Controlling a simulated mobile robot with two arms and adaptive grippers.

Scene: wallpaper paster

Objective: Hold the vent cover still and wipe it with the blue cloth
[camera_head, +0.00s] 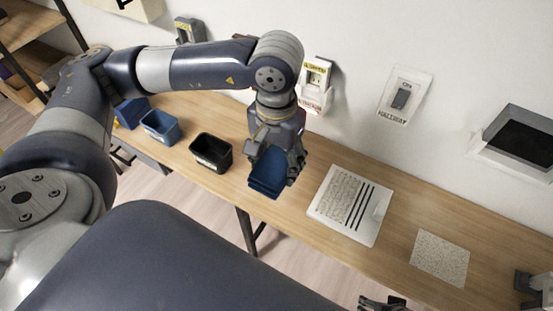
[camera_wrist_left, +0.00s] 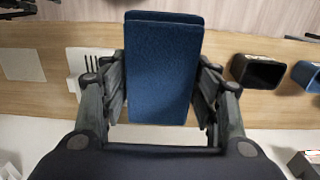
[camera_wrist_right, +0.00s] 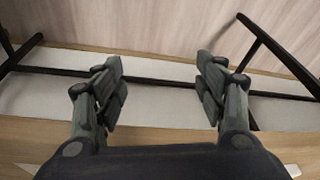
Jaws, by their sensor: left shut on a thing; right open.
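The blue cloth (camera_head: 266,172) is a folded pad held up over the front of the table. My left gripper (camera_head: 280,168) is shut on it; in the left wrist view the cloth (camera_wrist_left: 162,70) is between the fingers (camera_wrist_left: 162,88). The vent cover (camera_head: 349,205) is a white plate with dark slots, lying flat to the right of the cloth; part of it shows in the left wrist view (camera_wrist_left: 76,66). My right gripper (camera_head: 383,304) is barely in view at the bottom edge; in the right wrist view its fingers (camera_wrist_right: 160,70) are apart and empty.
The wooden table (camera_head: 318,168) runs along the wall. A black bin (camera_head: 211,153) and a blue bin (camera_head: 160,127) stand left of the cloth. A speckled square (camera_head: 440,258) lies right of the vent cover. Switch plates (camera_head: 404,95) and a dark framed opening (camera_head: 520,140) are on the wall.

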